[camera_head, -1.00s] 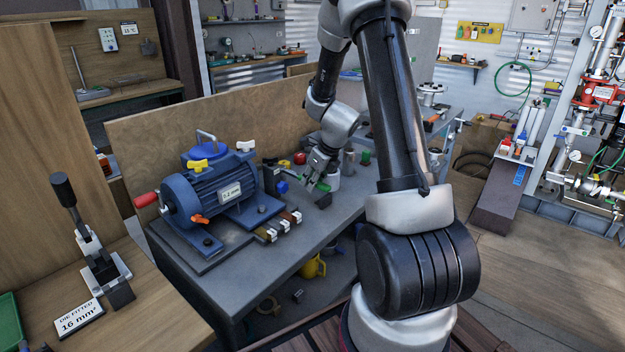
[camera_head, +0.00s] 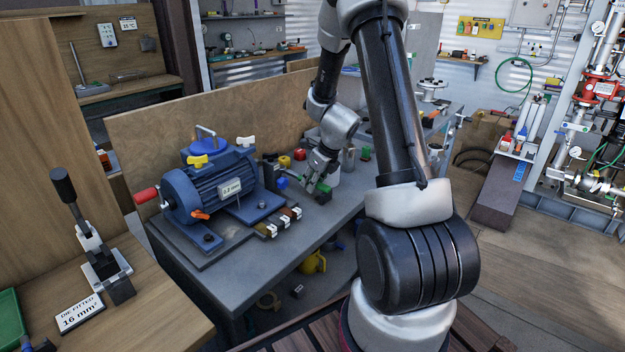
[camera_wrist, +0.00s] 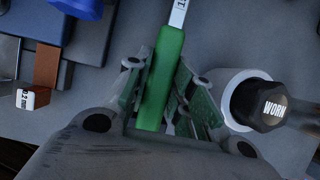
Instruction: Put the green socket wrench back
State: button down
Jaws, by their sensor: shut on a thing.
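The green socket wrench shows in the wrist view as a green bar (camera_wrist: 165,75) with a white printed label at its far end. My gripper (camera_wrist: 155,95) has its fingers on both sides of this bar and is shut on it. In the head view my gripper (camera_head: 312,180) is low over the grey bench (camera_head: 265,262), to the right of the blue motor. A bit of green (camera_head: 323,187) shows at its fingertips. The wrench's socket end cannot be made out, and I cannot tell whether the wrench touches the bench.
A white round holder (camera_wrist: 232,92) with a black cap marked "WORN" (camera_wrist: 268,105) stands close right of the fingers. The blue motor (camera_head: 180,197) and small labelled blocks (camera_head: 283,221) are to the left. A wooden board (camera_head: 260,115) backs the bench.

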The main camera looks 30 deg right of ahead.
jog(key=shift+f, duration=0.1)
jog(key=c, duration=0.7)
grip_release()
jog(key=shift+v, duration=2.95)
